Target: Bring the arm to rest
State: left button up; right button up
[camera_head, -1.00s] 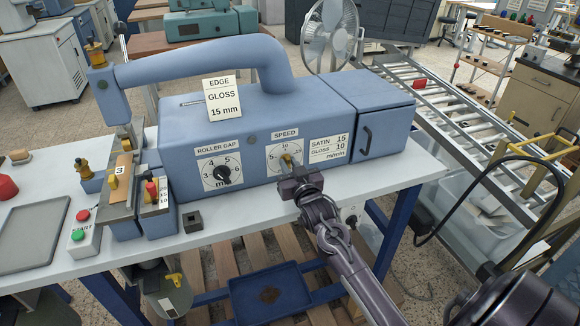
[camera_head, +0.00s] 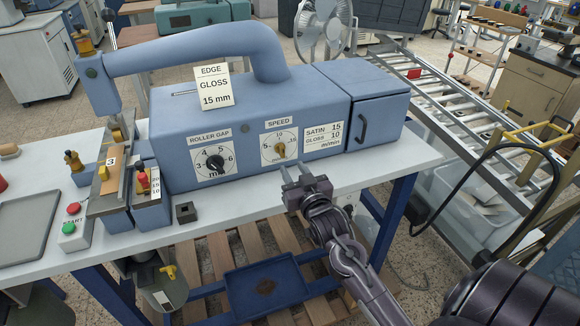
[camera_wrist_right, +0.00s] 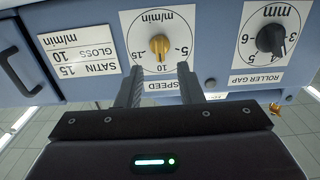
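My right gripper (camera_head: 295,170) is in front of the blue machine (camera_head: 240,115), just below the speed dial. Its two fingers are apart with nothing between them. In the right wrist view the fingers (camera_wrist_right: 157,88) stand apart below the yellow speed knob (camera_wrist_right: 159,46), which is clear of them. The speed knob also shows whole in the head view (camera_head: 280,150). The black roller gap knob (camera_head: 215,163) is to its left. My left gripper is not in view.
The white table (camera_head: 395,162) carries the machine, a small black block (camera_head: 186,212), a START button box (camera_head: 74,228) and a grey tray (camera_head: 30,235). A roller conveyor (camera_head: 450,115) stands to the right. The floor in front holds a wooden pallet (camera_head: 210,262).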

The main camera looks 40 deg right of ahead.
dwell(0.6)
jog(key=s+a+f+n+g+y, duration=0.2)
jog(key=s+a+f+g+y, duration=0.1)
jog(key=s+a+f+g, duration=0.55)
jog(key=s+a+f+n+g+y, duration=0.1)
jog(key=s+a+g, duration=0.25)
jog(key=s, duration=0.35)
jog(key=s+a+n+g+y, duration=0.1)
jog(key=s+a+n+g, duration=0.1)
jog(key=s+a, duration=0.45)
notch_tip(320, 180, down, 29)
jog(key=s+d+g, duration=0.1)
jog(key=s, duration=0.2)
jog(key=s+d+f, duration=0.2)
jog(key=s+f, duration=0.8)
jog(key=s+d+f+g, duration=0.1)
jog(key=s+d+f, duration=0.1)
jog(key=s+f, duration=0.7)
jog(key=shift+s+f+h, duration=0.3)
jog(key=shift+s+f, duration=0.05)
jog(key=shift+f, duration=0.05)
